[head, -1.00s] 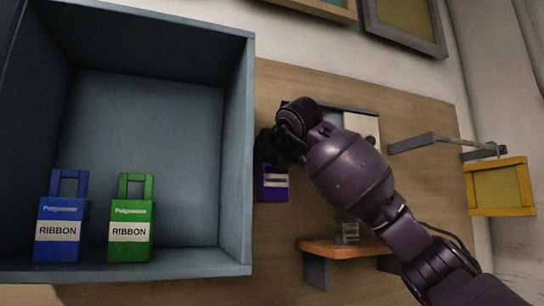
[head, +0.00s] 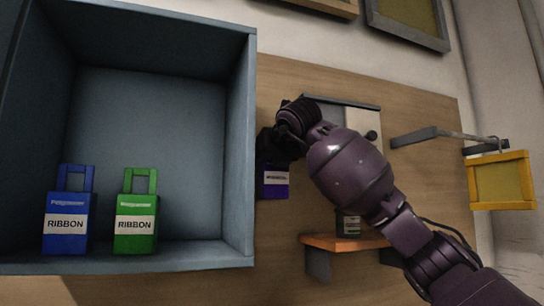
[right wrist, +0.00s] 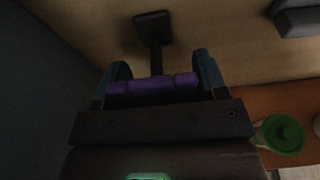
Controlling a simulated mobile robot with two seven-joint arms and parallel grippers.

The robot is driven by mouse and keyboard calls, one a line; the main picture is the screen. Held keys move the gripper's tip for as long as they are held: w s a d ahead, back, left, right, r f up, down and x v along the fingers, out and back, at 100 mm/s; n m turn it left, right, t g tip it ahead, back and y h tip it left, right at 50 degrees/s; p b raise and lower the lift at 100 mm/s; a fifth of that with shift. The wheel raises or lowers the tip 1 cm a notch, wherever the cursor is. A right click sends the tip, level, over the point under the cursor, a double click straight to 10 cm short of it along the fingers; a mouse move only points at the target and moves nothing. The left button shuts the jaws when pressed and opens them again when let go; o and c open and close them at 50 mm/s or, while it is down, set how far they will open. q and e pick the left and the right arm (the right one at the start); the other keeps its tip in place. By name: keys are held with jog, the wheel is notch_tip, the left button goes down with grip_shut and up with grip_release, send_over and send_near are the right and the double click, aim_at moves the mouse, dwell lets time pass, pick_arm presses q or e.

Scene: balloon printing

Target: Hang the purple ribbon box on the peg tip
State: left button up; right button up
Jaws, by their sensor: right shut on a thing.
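The purple ribbon box (head: 274,184) hangs below my right gripper (head: 270,150) in the head view, just right of the shelf box's side wall. In the right wrist view, its purple handle bar (right wrist: 152,86) lies between the two fingers of the right gripper (right wrist: 158,82), which is shut on it. A dark peg (right wrist: 154,28) with a square end stands just beyond the handle in that view. Its stem runs toward the handle, and I cannot tell whether they touch. The peg is hidden in the head view. My left gripper is not in view.
A blue-grey open box (head: 240,160) holds a blue ribbon box (head: 66,225) and a green ribbon box (head: 136,225). A grey bracket (head: 414,138) with a hanging yellow frame (head: 500,182) is at right. A small orange shelf (head: 335,243) carries a green-lidded jar (right wrist: 280,134).

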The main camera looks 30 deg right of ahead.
jog(key=shift+w+f, duration=0.25)
jog(key=shift+f, duration=0.15)
jog(key=o, duration=1)
jog(key=shift+o, duration=0.2)
